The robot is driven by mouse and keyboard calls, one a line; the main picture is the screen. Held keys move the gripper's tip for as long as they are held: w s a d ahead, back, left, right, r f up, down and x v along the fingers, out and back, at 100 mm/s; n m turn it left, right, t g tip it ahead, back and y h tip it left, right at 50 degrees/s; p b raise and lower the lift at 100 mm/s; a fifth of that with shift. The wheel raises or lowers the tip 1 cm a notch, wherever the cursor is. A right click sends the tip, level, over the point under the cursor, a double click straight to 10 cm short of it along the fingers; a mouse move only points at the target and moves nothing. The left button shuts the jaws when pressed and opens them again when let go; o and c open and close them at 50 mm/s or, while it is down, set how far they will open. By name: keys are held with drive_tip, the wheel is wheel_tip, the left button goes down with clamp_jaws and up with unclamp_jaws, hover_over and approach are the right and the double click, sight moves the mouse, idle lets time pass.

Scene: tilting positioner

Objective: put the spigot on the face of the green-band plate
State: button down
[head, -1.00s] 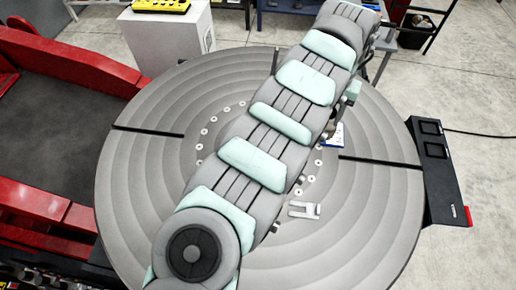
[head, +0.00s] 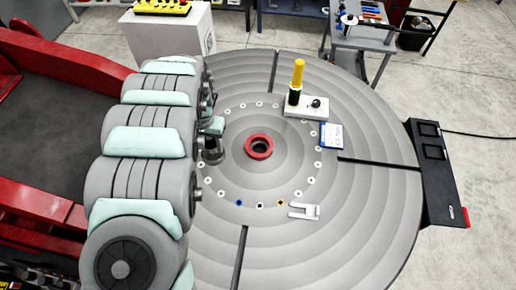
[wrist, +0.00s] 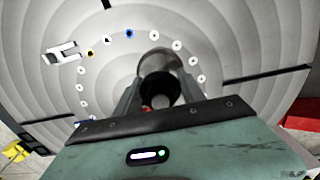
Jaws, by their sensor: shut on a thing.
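My gripper (head: 212,132) is at the left of the ring of holes on the large grey turntable (head: 340,220), left of its red-rimmed centre hole (head: 259,146). In the wrist view, my gripper (wrist: 160,95) is shut on a grey metal cylinder with a dark hollow, seemingly the spigot (wrist: 158,64). The spigot also shows below my gripper in the head view (head: 212,156); whether it touches the turntable I cannot tell. The only green band I see is low on a yellow-and-black post (head: 297,80), standing on a white plate (head: 306,108) at the back right.
A blue-and-white card (head: 331,136) lies beside the white plate. A grey U-shaped piece (head: 304,211) lies near the front holes, among them a blue one (head: 239,203) and a yellow one (head: 280,203). Red framework (head: 60,55) stands at left.

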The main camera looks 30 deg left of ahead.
sight(212, 159)
drive_tip(key=shift+s+a+f, duration=0.2)
drive_tip(key=shift+s+f, duration=0.05)
drive_tip(key=shift+f, duration=0.05)
wheel_tip(212, 159, down, 8)
drive_tip(key=b, duration=0.6)
drive_tip(key=shift+f+b, duration=0.2)
drive_tip(key=shift+b, duration=0.1)
wheel_tip(212, 159, down, 11)
drive_tip(key=p, duration=0.2)
drive_tip(key=shift+f, duration=0.1)
drive_tip(key=shift+f, duration=0.15)
drive_tip(key=c, duration=0.7)
unclamp_jaws()
